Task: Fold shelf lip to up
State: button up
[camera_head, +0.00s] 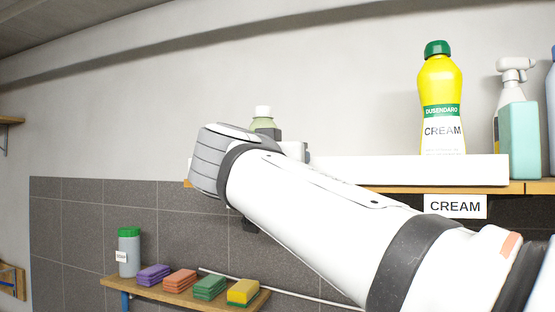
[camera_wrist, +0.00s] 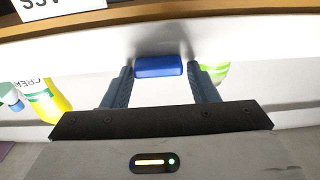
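The shelf lip (camera_head: 410,169) is a long white board along the front of the wooden shelf, standing upright in front of the bottle bases in the head view. In the wrist view, which is upside down, the white lip (camera_wrist: 100,52) lies beside the wooden shelf edge. A blue block (camera_wrist: 158,66), perhaps a tab on the lip, sits between the fingertips of my gripper (camera_wrist: 160,72). The fingers are apart, with a narrow gap showing on each side of the block. In the head view my arm hides most of my gripper and the lip's left part.
A yellow cream bottle (camera_head: 440,95) and a spray bottle (camera_head: 518,120) stand behind the lip; a pale green bottle (camera_head: 263,120) shows past my wrist. A CREAM label (camera_head: 455,206) hangs below the shelf (camera_head: 530,187). A lower shelf (camera_head: 190,295) holds sponges and a grey bottle (camera_head: 129,252).

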jog(key=shift+o, duration=1.4)
jog(key=shift+f, duration=0.1)
jog(key=b+v, duration=0.3)
jog(key=v, duration=0.4)
jog(key=shift+s+b, duration=0.35)
jog(key=shift+s, duration=0.05)
jog(key=shift+a, duration=0.1)
